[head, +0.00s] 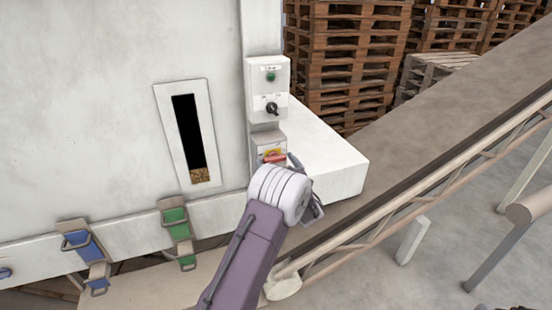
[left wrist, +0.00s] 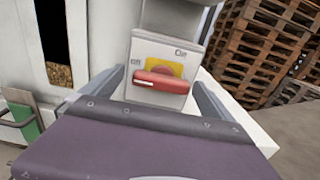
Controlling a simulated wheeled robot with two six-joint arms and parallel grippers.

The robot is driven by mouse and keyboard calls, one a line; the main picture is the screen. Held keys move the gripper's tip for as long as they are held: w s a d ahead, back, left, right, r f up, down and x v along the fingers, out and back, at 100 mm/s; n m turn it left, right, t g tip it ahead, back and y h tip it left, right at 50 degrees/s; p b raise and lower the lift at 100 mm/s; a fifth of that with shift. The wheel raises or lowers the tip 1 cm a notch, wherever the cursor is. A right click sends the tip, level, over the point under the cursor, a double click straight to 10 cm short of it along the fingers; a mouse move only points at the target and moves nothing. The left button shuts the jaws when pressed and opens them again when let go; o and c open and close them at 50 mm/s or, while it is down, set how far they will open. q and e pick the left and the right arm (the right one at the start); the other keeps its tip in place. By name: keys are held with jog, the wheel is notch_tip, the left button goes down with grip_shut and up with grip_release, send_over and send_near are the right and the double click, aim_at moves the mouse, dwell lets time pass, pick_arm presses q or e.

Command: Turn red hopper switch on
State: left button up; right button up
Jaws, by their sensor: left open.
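The red hopper switch (head: 275,158) is a red rotary handle on a yellow plate, set on a small grey box at the lower part of the white post. In the left wrist view the red handle (left wrist: 161,82) lies about level, with a pale mark towards its left end. A label at its left seems to read Off; another label is at the upper right. My left gripper (left wrist: 158,75) is open, with one finger on each side of the switch box and nothing held. In the head view my left wrist covers part of the switch's surroundings. My right gripper is not in view.
Above is a control box with a green button (head: 271,76) and a black knob (head: 272,108). A white ledge (head: 325,160) juts out at the right, beside a sloping conveyor (head: 440,120). Wooden pallets (head: 345,60) stand behind. Blue and green latches (head: 176,222) line the hopper's lower edge.

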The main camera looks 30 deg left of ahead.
pick_arm(q)
jog(key=shift+s, duration=0.1)
jog(key=shift+d, duration=0.15)
jog(key=c, duration=0.4)
jog(key=shift+w+d, duration=0.1)
jog(key=shift+w, duration=0.1)
jog(key=c, duration=1)
jog(key=shift+o, duration=0.2)
